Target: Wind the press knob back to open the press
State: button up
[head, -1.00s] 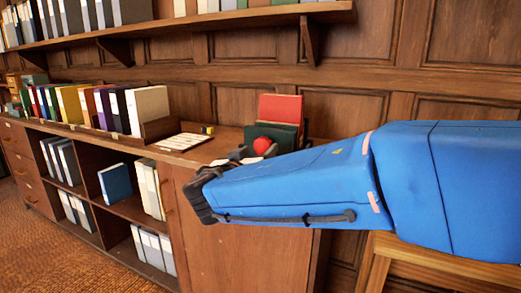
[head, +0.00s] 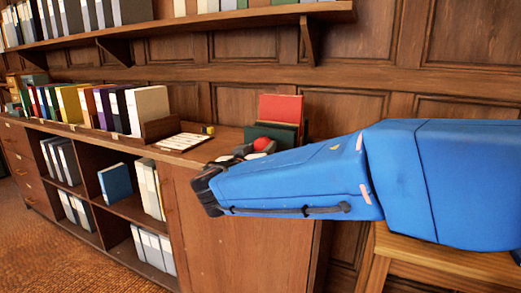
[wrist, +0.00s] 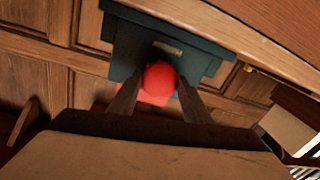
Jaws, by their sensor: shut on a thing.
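The press knob is a red ball (head: 263,144) in front of a dark green press (head: 281,132) on the cabinet top, with a red board standing behind it. In the wrist view the red knob (wrist: 160,77) sits between the two fingertips of my gripper (wrist: 158,92), which is shut on it. The green press body (wrist: 130,45) lies just beyond the knob and carries a small brass plate. In the head view my blue arm reaches in from the right and hides the fingertips and part of the press front.
The wooden cabinet top (head: 225,135) runs to the left, with a row of upright binders (head: 95,108) and a paper sheet (head: 181,141). A small yellow item (head: 208,130) lies near the press. A wall shelf (head: 200,23) hangs above. A wooden stool or table (head: 450,258) stands below my arm.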

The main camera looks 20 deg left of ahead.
jog(key=shift+n, duration=0.3)
jog(key=n, duration=0.6)
jog(key=shift+a+g, duration=0.1)
jog(key=shift+g, duration=0.2)
jog(key=n, duration=0.3)
jog(key=shift+n+h, duration=0.3)
jog(key=shift+h, duration=0.1)
jog(key=n, duration=0.3)
jog(key=n+h, duration=0.1)
jog(key=n, duration=0.4)
jog(key=shift+a, duration=0.1)
jog(key=n, duration=0.4)
jog(key=shift+n+h, duration=0.3)
jog(key=shift+n, duration=0.4)
jog(key=o, duration=1)
